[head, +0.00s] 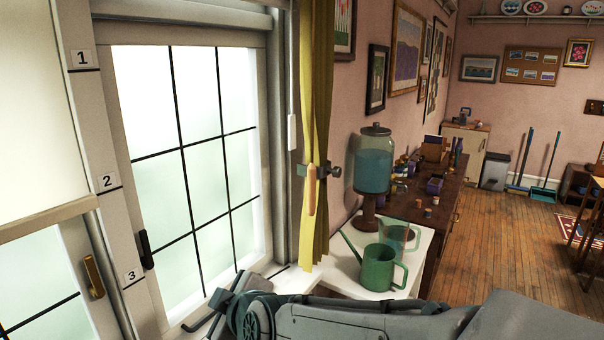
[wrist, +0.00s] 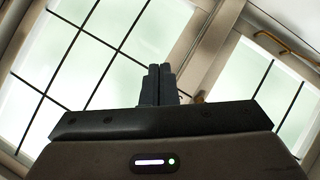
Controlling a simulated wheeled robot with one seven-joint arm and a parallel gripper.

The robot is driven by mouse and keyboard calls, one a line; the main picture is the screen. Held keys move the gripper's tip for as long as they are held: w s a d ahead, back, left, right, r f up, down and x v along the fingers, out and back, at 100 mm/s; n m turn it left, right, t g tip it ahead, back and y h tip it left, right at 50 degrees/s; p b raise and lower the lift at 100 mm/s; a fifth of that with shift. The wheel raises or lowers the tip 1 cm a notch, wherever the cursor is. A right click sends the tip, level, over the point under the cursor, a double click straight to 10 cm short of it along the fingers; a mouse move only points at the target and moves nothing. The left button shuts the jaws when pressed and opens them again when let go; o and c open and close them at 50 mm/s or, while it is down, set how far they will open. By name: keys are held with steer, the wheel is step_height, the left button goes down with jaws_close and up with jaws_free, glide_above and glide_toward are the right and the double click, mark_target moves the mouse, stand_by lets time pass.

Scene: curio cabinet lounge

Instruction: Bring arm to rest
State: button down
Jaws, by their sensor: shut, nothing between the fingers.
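In the wrist view my gripper (wrist: 160,84) points up toward the paned windows (wrist: 90,60), with its two dark fingers together and nothing between them. In the head view my grey arm lies across the bottom, its wrist end low at the window (head: 190,140) near the sill. The fingers are hard to make out there. The gripper appears apart from the glass in the wrist view, but its distance cannot be told.
A green watering can (head: 380,268) stands on a white surface (head: 432,245) just beyond my arm. A glass dispenser (head: 373,172) with blue liquid stands behind it. A yellow-green curtain (head: 316,120) hangs beside the window. Wooden floor (head: 510,240) is open at the right.

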steer(key=s+d+f+m+g+h, duration=0.2)
steer(key=d+m, duration=0.3)
steer(key=d, duration=0.4)
steer(key=s+d+f+m+g+h, duration=0.2)
steer(key=s+d+m, duration=0.3)
steer(key=d, duration=0.5)
steer(key=s+d+f+m+g+h, duration=0.2)
steer(key=d+m, duration=0.4)
steer(key=d, duration=0.4)
steer(key=shift+s+f+h, duration=0.4)
steer(key=shift+s+h, duration=0.4)
steer(key=shift+s, duration=0.4)
steer(key=shift+d, duration=0.2)
